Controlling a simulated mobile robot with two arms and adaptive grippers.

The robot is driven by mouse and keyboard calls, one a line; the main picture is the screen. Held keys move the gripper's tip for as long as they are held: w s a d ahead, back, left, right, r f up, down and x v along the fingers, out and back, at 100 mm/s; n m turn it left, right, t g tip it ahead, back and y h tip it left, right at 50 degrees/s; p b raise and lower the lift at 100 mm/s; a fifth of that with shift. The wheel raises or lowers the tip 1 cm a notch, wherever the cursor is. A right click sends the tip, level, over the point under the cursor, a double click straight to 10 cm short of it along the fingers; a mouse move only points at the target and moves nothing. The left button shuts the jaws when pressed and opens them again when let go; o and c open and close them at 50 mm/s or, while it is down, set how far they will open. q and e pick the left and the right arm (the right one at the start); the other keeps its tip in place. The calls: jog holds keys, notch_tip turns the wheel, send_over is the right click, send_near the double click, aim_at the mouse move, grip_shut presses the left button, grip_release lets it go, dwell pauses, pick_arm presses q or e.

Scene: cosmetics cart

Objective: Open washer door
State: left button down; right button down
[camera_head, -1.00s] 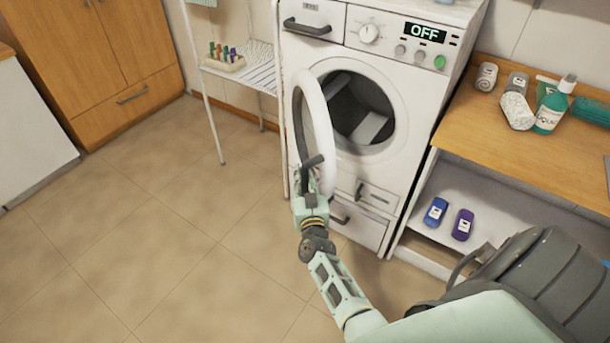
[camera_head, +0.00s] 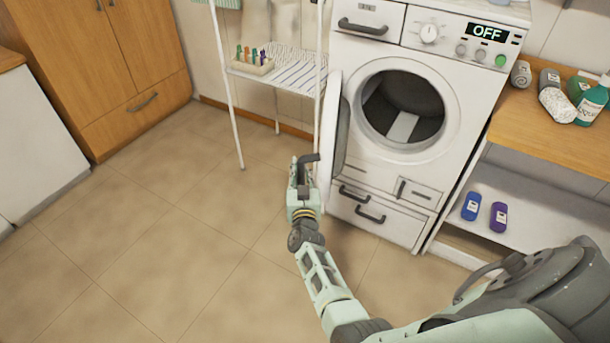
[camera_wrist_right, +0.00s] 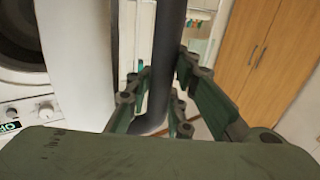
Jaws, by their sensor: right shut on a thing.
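The white washer (camera_head: 470,80) stands at the upper right in the head view, its display reading OFF. Its round drum opening (camera_head: 403,108) is uncovered. The door (camera_head: 338,125) is swung out to the left and shows nearly edge-on; its white rim also shows in the right wrist view (camera_wrist_right: 75,60). My right gripper (camera_head: 303,172) is at the door's outer edge, shut on the dark door handle (camera_head: 312,157). In the right wrist view the handle (camera_wrist_right: 165,60) runs between the green fingers. My left gripper is not in view.
A white rack (camera_head: 290,75) with small colored bottles stands left of the washer, close behind the door. A wooden shelf unit (camera_head: 535,135) with bottles and rolled towels stands to the right. Wooden cabinets (camera_head: 110,60) are at the upper left. The tiled floor (camera_head: 170,220) at left is clear.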

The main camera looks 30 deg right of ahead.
jog(key=c, duration=1.9)
grip_release()
jog(key=shift+a+f, duration=0.15)
jog(key=shift+a, duration=0.05)
jog(key=o, duration=0.3)
